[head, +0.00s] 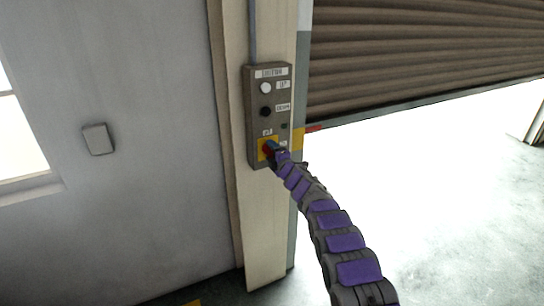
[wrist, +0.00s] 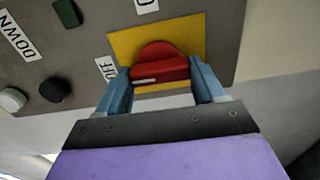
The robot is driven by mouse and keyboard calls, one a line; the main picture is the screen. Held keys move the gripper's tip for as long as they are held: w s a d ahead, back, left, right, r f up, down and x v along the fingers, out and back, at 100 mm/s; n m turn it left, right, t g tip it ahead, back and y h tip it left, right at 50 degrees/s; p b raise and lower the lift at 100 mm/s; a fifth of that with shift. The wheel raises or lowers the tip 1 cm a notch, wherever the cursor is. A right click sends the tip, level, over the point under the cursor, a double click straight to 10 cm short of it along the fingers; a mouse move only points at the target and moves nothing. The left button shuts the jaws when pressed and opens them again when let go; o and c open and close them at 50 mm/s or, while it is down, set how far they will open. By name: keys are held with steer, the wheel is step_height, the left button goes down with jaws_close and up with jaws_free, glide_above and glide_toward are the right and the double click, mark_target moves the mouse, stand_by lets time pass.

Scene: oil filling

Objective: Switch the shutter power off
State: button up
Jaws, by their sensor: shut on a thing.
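The shutter control box (head: 267,120) is a grey-brown panel on a pale pillar. It has a white button (head: 265,88) marked UP and a black button (head: 265,111) marked DOWN. At its bottom is a red rotary power switch (wrist: 160,64) on a yellow plate (wrist: 190,32). My gripper (head: 274,151) is at the switch. In the wrist view my gripper (wrist: 160,84) has one blue finger on each side of the red knob and is shut on it. An OFF label (wrist: 105,68) shows left of the yellow plate. The knob's exact setting is hard to tell.
The brown roller shutter (head: 420,50) is partly raised, with a bright opening under it. A small grey wall box (head: 98,139) and a window (head: 20,130) are on the left wall. The floor near the pillar looks clear.

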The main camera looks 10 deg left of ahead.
steer(key=shift+a+f, duration=0.1)
stand_by(0.4)
steer(key=o, duration=1)
steer(key=shift+a, duration=0.1)
steer(key=shift+o, duration=0.2)
